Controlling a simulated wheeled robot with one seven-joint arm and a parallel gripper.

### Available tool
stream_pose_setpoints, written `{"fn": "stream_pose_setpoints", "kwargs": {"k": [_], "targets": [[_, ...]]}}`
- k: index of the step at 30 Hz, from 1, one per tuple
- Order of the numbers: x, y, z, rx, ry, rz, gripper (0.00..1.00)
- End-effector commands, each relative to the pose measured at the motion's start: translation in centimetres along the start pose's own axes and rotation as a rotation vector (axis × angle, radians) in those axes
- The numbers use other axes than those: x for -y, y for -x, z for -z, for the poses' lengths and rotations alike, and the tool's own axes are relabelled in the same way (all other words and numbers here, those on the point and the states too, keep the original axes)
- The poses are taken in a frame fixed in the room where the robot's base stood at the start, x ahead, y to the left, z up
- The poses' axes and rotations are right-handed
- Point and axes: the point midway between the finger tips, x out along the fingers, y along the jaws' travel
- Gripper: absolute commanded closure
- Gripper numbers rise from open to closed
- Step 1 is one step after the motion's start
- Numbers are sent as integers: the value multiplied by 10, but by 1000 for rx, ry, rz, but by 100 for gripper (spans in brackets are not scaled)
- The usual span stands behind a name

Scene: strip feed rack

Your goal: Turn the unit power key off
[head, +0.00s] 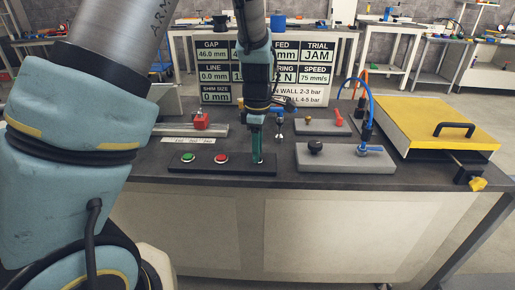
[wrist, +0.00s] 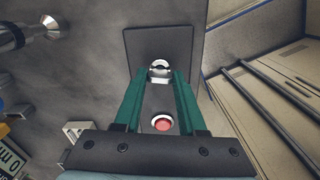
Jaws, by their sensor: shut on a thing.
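The black control panel (head: 200,171) lies on the near edge of the dark bench. It carries a green button (head: 188,157), a red button (head: 221,159) and, at its right end, the power key, which my gripper hides in the head view. In the wrist view, the key's silvery round part (wrist: 160,64) shows at the fingertips. My gripper (head: 257,160) points down over it, its green fingers (wrist: 160,76) shut on the key. The red button (wrist: 162,124) shows between the fingers. The key's exact turn angle cannot be told.
A grey plate (head: 340,166) with a black knob and a blue-handled valve stands to the right. A yellow-topped box (head: 430,125) is further right. A display board (head: 318,80) stands behind. A small red part (head: 201,121) on a rail is at the back left.

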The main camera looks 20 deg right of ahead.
Motion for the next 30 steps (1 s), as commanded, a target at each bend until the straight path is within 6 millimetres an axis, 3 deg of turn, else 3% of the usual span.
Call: {"fn": "stream_pose_setpoints", "kwargs": {"k": [30], "targets": [[0, 0, 0, 1, -945, -1, 100]]}}
